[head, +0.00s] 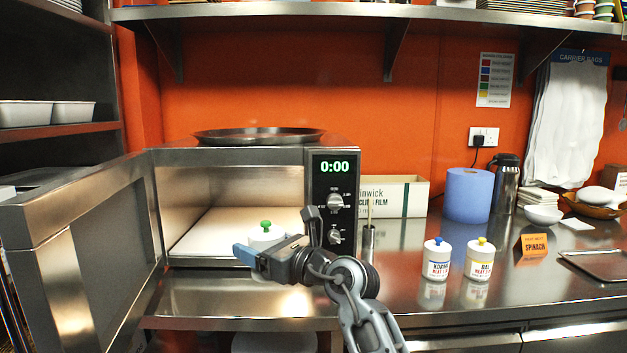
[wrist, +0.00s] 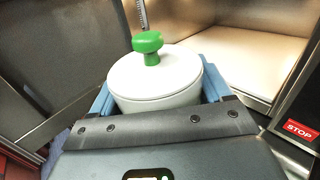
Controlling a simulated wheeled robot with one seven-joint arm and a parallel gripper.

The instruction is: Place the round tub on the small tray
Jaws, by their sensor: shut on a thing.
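The round tub (head: 266,234) is white with a lid and a green knob. My gripper (head: 270,246) is shut on it at the microwave's open front. In the wrist view the tub (wrist: 155,78) sits upright between the two blue fingers; its lower part is hidden by the gripper. A small metal tray (head: 598,265) lies flat on the counter at the far right of the head view, partly cut off by the picture edge. Its visible part is empty. The tub is far to the left of it.
The microwave (head: 334,170) stands with its door (head: 85,260) swung open to the left. Two labelled tubs, blue-knobbed (head: 437,260) and yellow-knobbed (head: 480,260), and an orange spinach sign (head: 534,246) stand between it and the tray. A blue roll (head: 468,195) and flask (head: 505,185) are behind.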

